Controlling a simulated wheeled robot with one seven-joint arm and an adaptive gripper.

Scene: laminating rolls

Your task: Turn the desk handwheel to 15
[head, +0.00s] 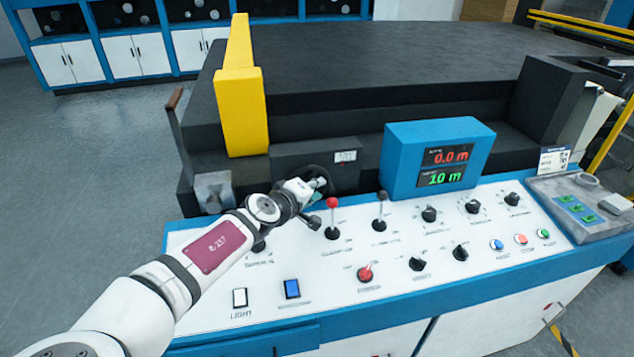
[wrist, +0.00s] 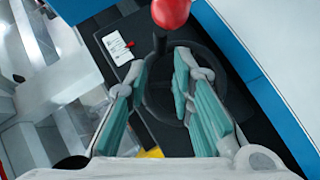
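The desk handwheel (head: 321,172) is a black round wheel on the dark housing behind the console, left of the blue display box. My arm's end partly hides it in the head view. In the wrist view the dark wheel (wrist: 184,88) lies beyond my fingers. My gripper (head: 316,188) is in front of the wheel. In the wrist view my gripper (wrist: 160,72) has its teal-padded fingers apart, with nothing clearly held between them. Whether a finger touches the wheel cannot be told. A white scale plate (head: 345,156) with a red mark (wrist: 130,44) sits beside the wheel; its reading is too small.
A red-knobbed lever (head: 332,203) stands close to my gripper; a black-knobbed lever (head: 381,196) is to its right. A red ball (wrist: 171,11) is near the fingertips in the wrist view. The blue display box (head: 398,160) reads 0.0 m and 10 m. A yellow post (head: 240,110) stands left.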

